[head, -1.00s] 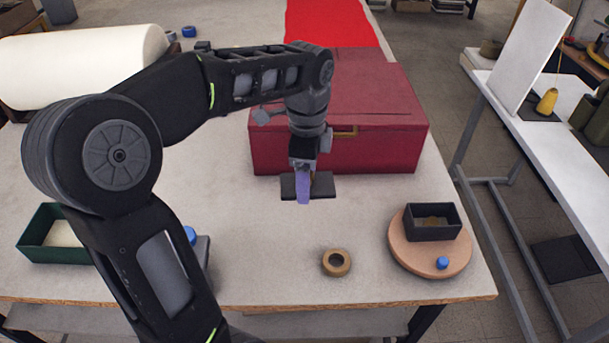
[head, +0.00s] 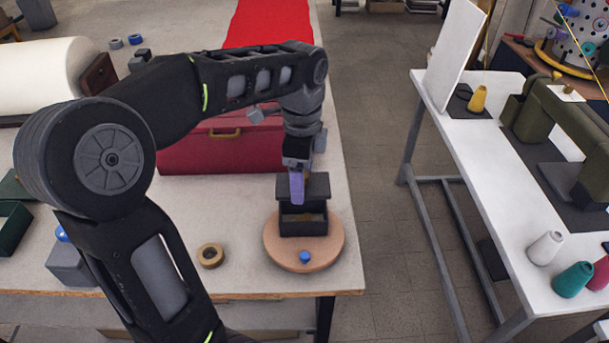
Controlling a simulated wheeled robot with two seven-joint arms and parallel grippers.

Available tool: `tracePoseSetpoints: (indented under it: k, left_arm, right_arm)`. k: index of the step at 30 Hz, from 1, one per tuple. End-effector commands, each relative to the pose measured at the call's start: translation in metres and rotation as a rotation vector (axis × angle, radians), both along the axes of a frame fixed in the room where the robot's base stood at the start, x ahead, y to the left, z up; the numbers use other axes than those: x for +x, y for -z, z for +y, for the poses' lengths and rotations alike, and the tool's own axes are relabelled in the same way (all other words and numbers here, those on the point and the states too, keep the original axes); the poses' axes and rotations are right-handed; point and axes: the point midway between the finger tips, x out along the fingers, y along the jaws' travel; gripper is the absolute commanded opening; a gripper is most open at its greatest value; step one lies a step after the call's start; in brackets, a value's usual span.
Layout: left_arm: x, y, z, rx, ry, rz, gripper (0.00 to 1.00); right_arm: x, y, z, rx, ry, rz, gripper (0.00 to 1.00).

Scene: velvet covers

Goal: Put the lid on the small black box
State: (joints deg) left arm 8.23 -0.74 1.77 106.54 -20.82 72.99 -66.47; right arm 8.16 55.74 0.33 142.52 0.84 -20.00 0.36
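The small black box (head: 292,228) stands open on a round wooden board (head: 334,248) near the table's right front corner. Part of its inside shows. The flat black lid (head: 319,186) is in my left gripper (head: 297,188), which is shut on it with purple fingers. The lid appears above the back part of the box; I cannot tell whether it touches the rim. The fingers hide part of the lid and box. My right gripper is not in view.
A blue cap-like piece (head: 305,257) lies on the board in front of the box. A tape roll (head: 211,255) lies to the left. A dark red case (head: 220,150) stands behind. The table's right edge is close; a white sewing table (head: 500,190) stands beyond a gap.

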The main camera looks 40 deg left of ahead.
Motion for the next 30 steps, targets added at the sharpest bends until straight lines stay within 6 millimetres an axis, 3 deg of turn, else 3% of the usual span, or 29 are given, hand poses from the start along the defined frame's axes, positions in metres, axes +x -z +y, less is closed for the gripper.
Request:
tracePoseSetpoints:
  k: [18, 30]
  left_arm:
    - [0.0, 0.025, 0.0, 0.0, 0.0, 0.0, 0.23]
    - [0.0, 0.025, 0.0, 0.0, 0.0, 0.0, 0.23]
  right_arm:
    - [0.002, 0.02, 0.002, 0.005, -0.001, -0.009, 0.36]
    - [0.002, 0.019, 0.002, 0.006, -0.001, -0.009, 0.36]
